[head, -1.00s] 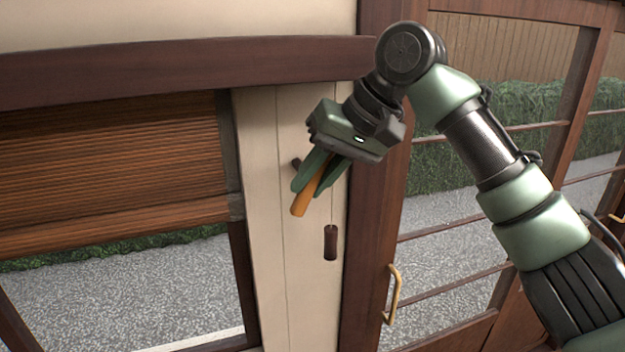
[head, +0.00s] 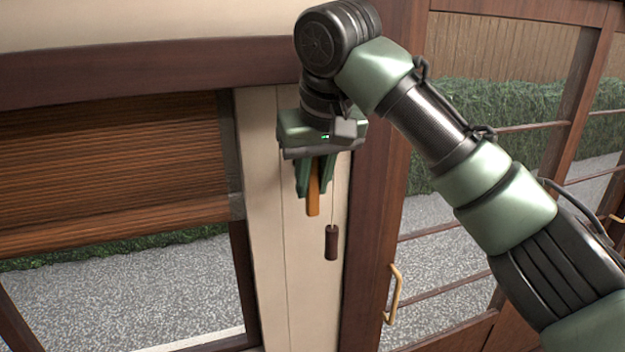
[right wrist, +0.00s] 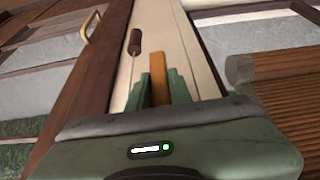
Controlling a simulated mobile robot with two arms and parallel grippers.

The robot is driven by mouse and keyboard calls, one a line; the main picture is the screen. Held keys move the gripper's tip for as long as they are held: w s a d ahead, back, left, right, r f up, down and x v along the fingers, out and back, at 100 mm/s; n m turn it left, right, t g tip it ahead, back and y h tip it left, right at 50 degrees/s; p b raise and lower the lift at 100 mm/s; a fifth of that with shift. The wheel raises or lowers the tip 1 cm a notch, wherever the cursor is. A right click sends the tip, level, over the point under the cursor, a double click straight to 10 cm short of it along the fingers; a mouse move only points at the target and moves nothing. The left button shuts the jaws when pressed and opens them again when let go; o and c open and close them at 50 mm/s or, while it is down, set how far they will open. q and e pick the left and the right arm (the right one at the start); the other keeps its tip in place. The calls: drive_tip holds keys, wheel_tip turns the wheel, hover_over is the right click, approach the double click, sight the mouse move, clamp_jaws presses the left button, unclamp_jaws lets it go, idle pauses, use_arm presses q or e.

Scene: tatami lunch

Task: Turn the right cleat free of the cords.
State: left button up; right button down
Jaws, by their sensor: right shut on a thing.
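The cleat (head: 313,196) is an orange-brown wooden bar on the cream post. It points straight down between the fingers of my right gripper (head: 314,188), which is shut on it. The right wrist view also shows the cleat (right wrist: 160,75) between the green fingers. A thin cord hangs beside the gripper and ends in a dark brown cord pull (head: 331,243), which also shows in the right wrist view (right wrist: 135,42). The upper part of the cleat and any cord around it are hidden by my gripper. My left gripper is not in view.
A slatted brown blind (head: 110,160) hangs over the window left of the post (head: 268,270). A dark wooden frame and a glazed door with a brass handle (head: 393,293) stand to the right. A dark beam (head: 150,70) crosses above.

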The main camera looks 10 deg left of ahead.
sight(314, 171)
drive_tip(key=shift+s+f, duration=0.1)
drive_tip(key=shift+f, duration=0.25)
drive_tip(key=c, duration=1.5)
unclamp_jaws()
drive_tip(key=shift+o, duration=1.1)
drive_tip(key=shift+r, duration=0.15)
drive_tip(key=b+v, duration=0.2)
drive_tip(key=v, duration=0.4)
drive_tip(key=shift+r, duration=0.4)
drive_tip(key=shift+s+d+r, duration=0.15)
drive_tip(key=shift+r, duration=0.3)
drive_tip(key=shift+f, duration=0.1)
